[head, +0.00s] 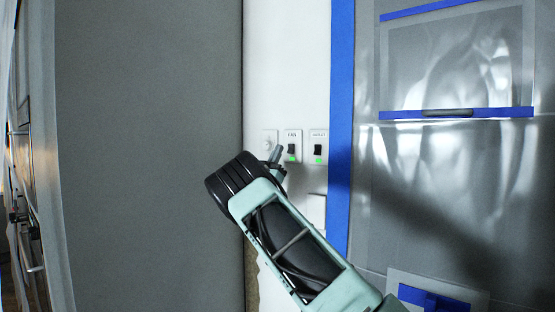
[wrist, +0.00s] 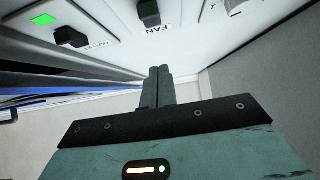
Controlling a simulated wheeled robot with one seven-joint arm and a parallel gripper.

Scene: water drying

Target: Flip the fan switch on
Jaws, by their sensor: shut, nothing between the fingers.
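The fan switch (head: 291,148) is a black toggle on a white wall plate marked FAN, with a green light below it in the head view. In the wrist view the fan switch (wrist: 149,12) shows at the top edge, its label upside down. My gripper (head: 277,153) is shut and empty, just left of and slightly below the fan switch. In the wrist view my gripper's fingers (wrist: 158,72) are together, pointing at the wall below the FAN label, with a visible gap to the toggle. I cannot tell whether they touch the wall.
An outlet switch (head: 318,150) with a green light sits right of the fan switch; it also shows in the wrist view (wrist: 70,37). A white plate with a round knob (head: 267,144) is to the left. A grey panel (head: 150,120) stands left, a blue-taped plastic sheet (head: 455,180) right.

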